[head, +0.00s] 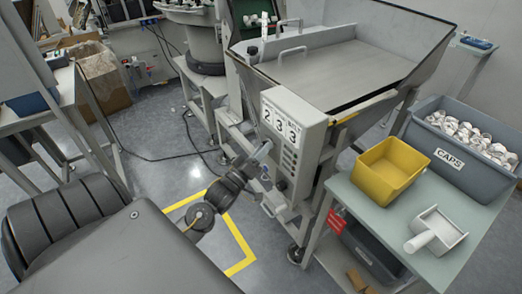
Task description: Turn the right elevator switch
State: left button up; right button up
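A light grey control box (300,126) is fixed to the front of the metal hopper, with white number labels and a column of small dark controls on its face. A dark round knob (281,185) shows low on the box; I cannot tell whether it is the right elevator switch. My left gripper (266,148) reaches up from the lower left, its tip at the left part of the box's face, and covers some of it. Whether it touches the box, and whether its fingers are open or shut, I cannot tell. My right gripper is not in view.
The large metal hopper (350,72) stands behind the box. At right, a pale green cart (386,234) holds a yellow bin (388,171), a grey crate (437,160) of caps and a white scoop (437,231). Yellow tape (240,240) marks the floor below. Loose cables lie at left.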

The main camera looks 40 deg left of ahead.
pick_arm(q)
jog(key=c, duration=0.7)
jog(key=shift+c, duration=0.2)
jog(key=shift+m, duration=0.4)
jog(key=shift+w+a+m+g+h+b, duration=0.15)
jog(key=shift+m+g+h+b, duration=0.35)
jog(key=shift+m+h, duration=2.5)
jog(key=shift+a+m+g+h+b, duration=0.35)
jog(key=shift+m+g+h, duration=0.4)
jog(key=shift+m, duration=4.4)
jog(key=shift+w+a+m+g+h+b, duration=0.15)
jog(key=shift+m+g+h+b, duration=0.3)
jog(key=shift+m+h, duration=2.6)
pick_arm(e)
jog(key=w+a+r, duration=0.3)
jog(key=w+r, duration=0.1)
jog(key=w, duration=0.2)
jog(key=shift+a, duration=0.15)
pick_arm(q)
jog(key=m+y, duration=0.2)
jog(key=shift+s+m, duration=0.1)
jog(key=shift+m, duration=0.2)
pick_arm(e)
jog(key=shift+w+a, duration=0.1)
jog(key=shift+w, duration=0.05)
